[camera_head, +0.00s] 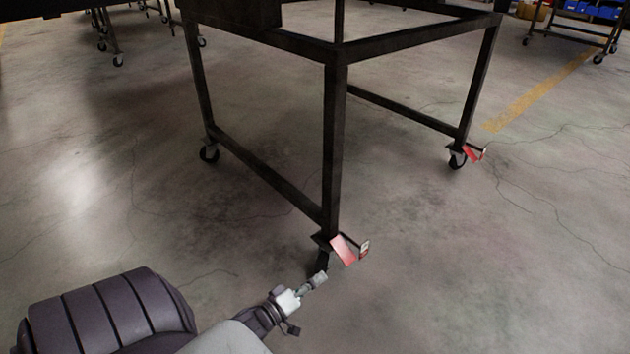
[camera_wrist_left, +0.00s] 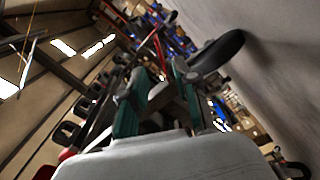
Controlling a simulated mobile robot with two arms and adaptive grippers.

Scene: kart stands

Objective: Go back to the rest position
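My left gripper (camera_head: 318,280) reaches in from the bottom left of the head view, low over the floor. Its tip is just in front of the kart stand's near caster (camera_head: 322,262), below a red brake pedal (camera_head: 343,250). In the left wrist view, the two green-padded fingers of my left gripper (camera_wrist_left: 158,98) stand apart with nothing clearly held between them. A dark wheel (camera_wrist_left: 217,50) shows close beside the right finger; I cannot tell whether they touch. My right gripper is in neither view.
The dark metal kart stand (camera_head: 336,150) fills the upper middle. Another caster (camera_head: 457,160) with a red pedal (camera_head: 473,153) is at the right, and a further one (camera_head: 209,153) at the left. Bare concrete floor (camera_head: 500,270) lies open at the lower right.

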